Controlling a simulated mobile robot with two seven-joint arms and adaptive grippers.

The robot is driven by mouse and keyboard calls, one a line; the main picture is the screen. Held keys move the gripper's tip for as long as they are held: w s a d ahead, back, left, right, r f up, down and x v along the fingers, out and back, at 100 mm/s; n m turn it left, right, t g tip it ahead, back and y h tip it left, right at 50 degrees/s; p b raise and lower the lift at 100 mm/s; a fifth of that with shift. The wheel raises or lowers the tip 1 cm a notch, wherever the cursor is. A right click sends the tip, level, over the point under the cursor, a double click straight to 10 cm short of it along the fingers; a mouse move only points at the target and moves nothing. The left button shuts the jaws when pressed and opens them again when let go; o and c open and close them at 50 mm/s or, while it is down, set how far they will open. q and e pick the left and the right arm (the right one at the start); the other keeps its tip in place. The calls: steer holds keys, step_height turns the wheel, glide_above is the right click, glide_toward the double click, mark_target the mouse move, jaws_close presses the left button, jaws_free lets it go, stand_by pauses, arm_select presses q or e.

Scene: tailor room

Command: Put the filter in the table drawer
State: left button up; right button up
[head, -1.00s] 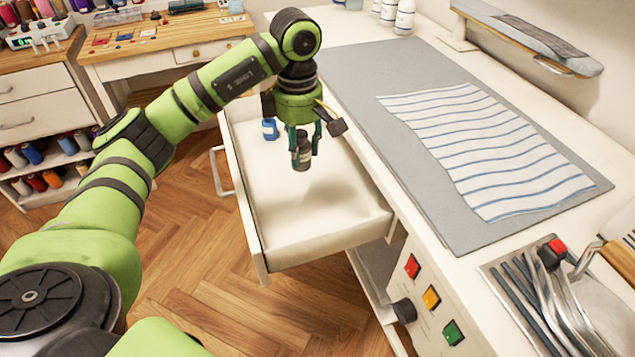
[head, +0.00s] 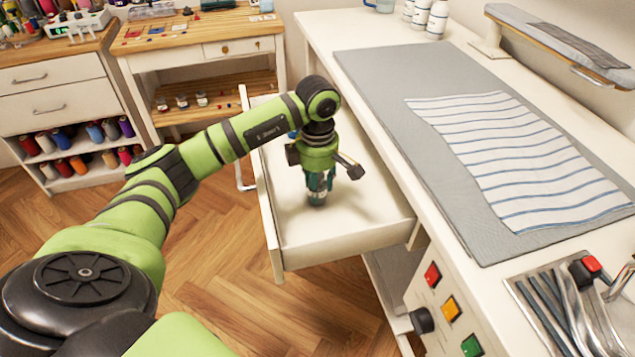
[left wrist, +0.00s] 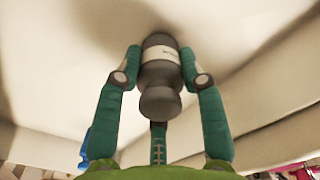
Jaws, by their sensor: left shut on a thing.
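The filter (left wrist: 160,78) is a small dark grey cylinder with a narrower end and a pale label, seen in the left wrist view. My left gripper (left wrist: 161,62) is shut around it, a green finger on each side. In the head view my left gripper (head: 318,192) is down inside the open table drawer (head: 335,240). The filter's low end (head: 317,202) shows just under the fingers, close to the drawer floor; I cannot tell whether it touches. My right gripper is not in view.
A small blue object (head: 292,134) lies in the drawer behind the gripper, partly hidden. The table (head: 352,48) above the drawer holds a grey mat (head: 400,90) with striped cloth (head: 520,155). The front part of the drawer floor is clear.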

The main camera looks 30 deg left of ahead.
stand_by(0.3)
arm_select(q)
steer(key=o, duration=1.2)
step_height(320, 180, up, 12)
steer(key=shift+r, duration=0.1)
